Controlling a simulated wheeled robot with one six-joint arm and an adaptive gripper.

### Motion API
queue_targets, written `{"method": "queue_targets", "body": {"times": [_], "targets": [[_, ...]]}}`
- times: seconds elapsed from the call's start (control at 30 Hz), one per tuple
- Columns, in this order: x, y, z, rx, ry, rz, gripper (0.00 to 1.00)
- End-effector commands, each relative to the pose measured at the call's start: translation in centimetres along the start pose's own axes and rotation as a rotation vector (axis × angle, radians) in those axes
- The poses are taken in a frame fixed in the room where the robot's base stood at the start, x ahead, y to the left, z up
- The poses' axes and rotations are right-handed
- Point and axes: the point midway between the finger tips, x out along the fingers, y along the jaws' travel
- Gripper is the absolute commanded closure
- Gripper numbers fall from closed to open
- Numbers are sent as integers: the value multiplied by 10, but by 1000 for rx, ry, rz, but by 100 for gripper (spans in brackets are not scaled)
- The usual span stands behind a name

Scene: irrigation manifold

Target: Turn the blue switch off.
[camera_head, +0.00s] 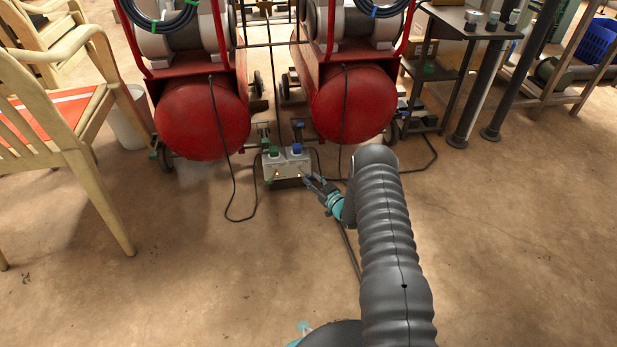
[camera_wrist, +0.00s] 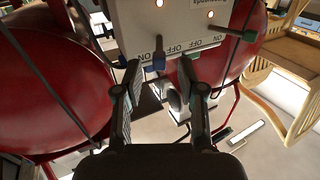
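A pale control box (camera_head: 287,165) stands low between two red tanks, with green and blue parts on its top. In the wrist view the box (camera_wrist: 185,28) appears upside down, with ON and OFF labels and two lit lamps. A blue-tipped switch lever (camera_wrist: 158,61) sits near an ON label. Its exact tilt is hard to tell. A green-tipped lever (camera_wrist: 249,36) points right, beside the other ON label. My gripper (camera_wrist: 160,66) is open, its fingertips on either side of the blue lever, with visible gaps. In the head view my gripper (camera_head: 314,183) is at the box's right front.
The red tanks (camera_head: 203,115) and (camera_head: 354,103) flank the box closely. A black cable (camera_head: 231,190) loops on the floor at left. A wooden chair (camera_head: 75,140) stands at left, and a dark table (camera_head: 470,25) at back right. The front floor is mostly clear.

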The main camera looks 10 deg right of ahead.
Motion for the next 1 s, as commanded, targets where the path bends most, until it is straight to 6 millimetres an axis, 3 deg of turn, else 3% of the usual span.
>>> {"method": "queue_targets", "body": {"times": [0.2,0.57,0.73,1.0], "targets": [[22,0,1,-1,0,-1,60],[27,0,0,0,0,0,60],[27,0,0,0,0,0,98],[27,0,0,0,0,0,100]]}}
